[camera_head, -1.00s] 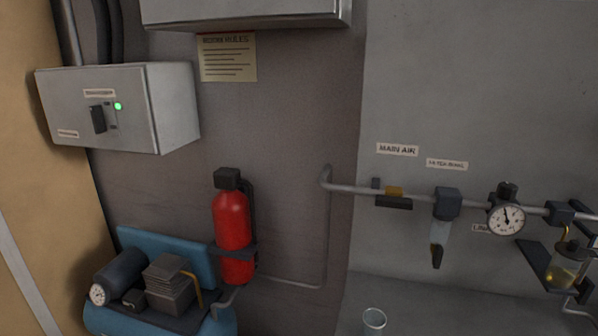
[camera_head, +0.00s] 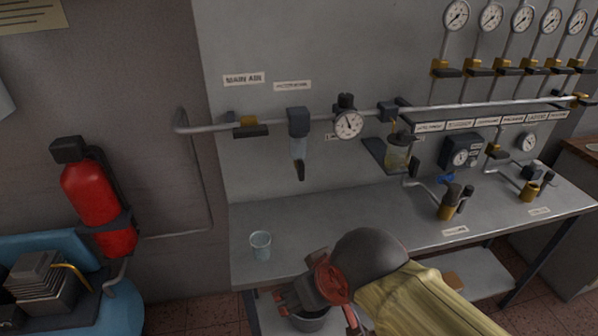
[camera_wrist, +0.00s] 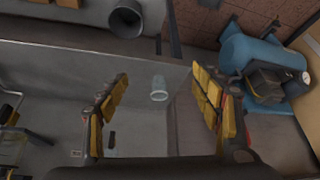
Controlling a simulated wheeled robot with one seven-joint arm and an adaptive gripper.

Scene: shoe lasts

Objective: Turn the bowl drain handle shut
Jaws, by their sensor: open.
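The filter bowl (camera_head: 298,147) is a clear cup under a dark head on the wall pipe, in the head view. Its drain handle (camera_head: 299,171) is a small dark lever at the bottom of the bowl, pointing down. My gripper (camera_head: 290,298) is in front of the bench's front edge, low and well below the handle, apart from it. In the wrist view my gripper (camera_wrist: 160,78) is open, its two yellow-padded fingers wide apart with nothing held. I cannot pick out the handle for sure in the wrist view.
A clear glass (camera_head: 261,246) stands on the grey bench (camera_head: 350,212), below and left of the bowl. The main air valve (camera_head: 250,127) is left of the bowl, a gauge (camera_head: 348,124) right of it. A red extinguisher (camera_head: 96,205) and blue compressor (camera_head: 118,312) stand at left.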

